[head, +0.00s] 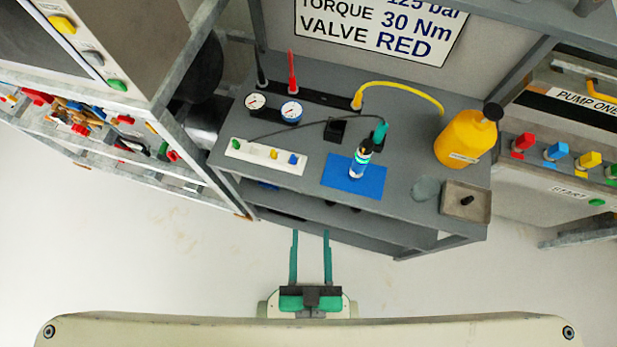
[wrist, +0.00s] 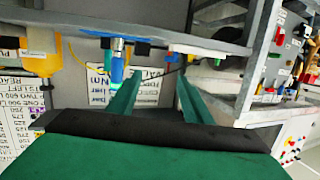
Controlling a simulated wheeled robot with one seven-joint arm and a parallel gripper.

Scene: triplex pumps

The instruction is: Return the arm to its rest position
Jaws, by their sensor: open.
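My gripper (head: 311,258) is in the head view, in front of the grey workbench (head: 400,178) and below its top in the picture. Its two green fingers are parallel and apart, with nothing between them. In the wrist view the fingers of my gripper (wrist: 155,92) also stand apart and empty. The bench shows upside down at the top of that view. My arm behind the gripper is mostly hidden by my own body at the bottom of the head view.
A yellow bottle (head: 463,141), gauges (head: 291,112) and a grey tray (head: 478,204) are on the bench. A cluttered shelf (head: 70,125) is left, a pump panel (head: 545,180) right. The floor before the bench is clear.

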